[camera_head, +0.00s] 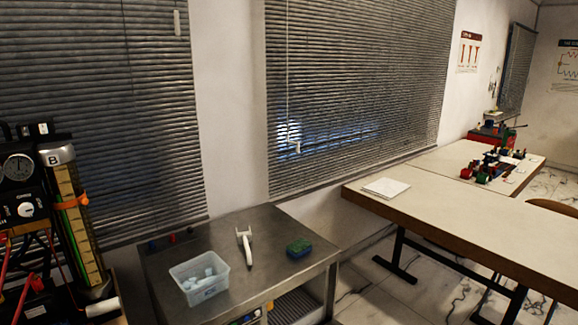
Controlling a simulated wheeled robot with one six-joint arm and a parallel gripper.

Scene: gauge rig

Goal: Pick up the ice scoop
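A white long-handled tool (246,248), which looks like the ice scoop, lies on the steel table (262,222). Its wider end points to the back and its handle comes toward the front. It is small in the picture, so its exact shape is hard to tell. A clear plastic tub (187,291) with pale blue-white chunks like ice stands to its front left, apart from it. My gripper is not in view.
A green-and-blue sponge-like block (299,248) lies right of the tool. Small coloured items line the table's back left. A gauge rig (68,205) with a cylinder marked B stands at left. A long workbench (428,193) is at right.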

